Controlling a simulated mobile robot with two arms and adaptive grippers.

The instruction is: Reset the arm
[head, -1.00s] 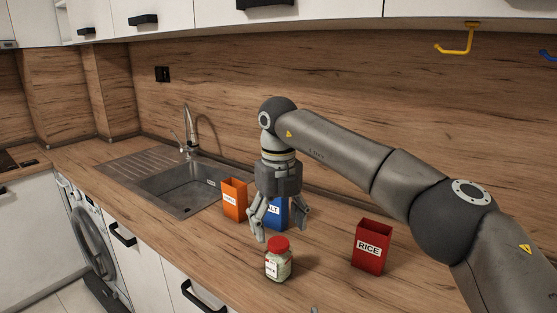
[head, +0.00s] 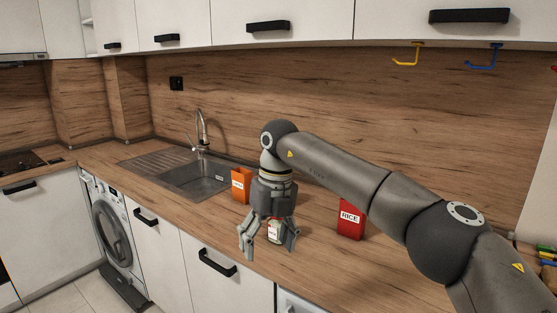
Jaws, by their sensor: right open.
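My right gripper (head: 266,252) is open, fingers pointing down, in front of the worktop near its front edge. A small glass jar with a white label (head: 273,232) shows between its fingers in the head view. The jar seems to stand on the worktop behind them, and its lid is mostly hidden by the gripper. My right arm reaches in from the right and bends down at the wrist. My left gripper is out of view.
An orange box (head: 241,185) stands left of the gripper, by the sink (head: 195,180). A red RICE box (head: 351,219) stands right, partly behind my arm. Yellow (head: 408,56) and blue (head: 484,60) hooks hang under the upper cabinets.

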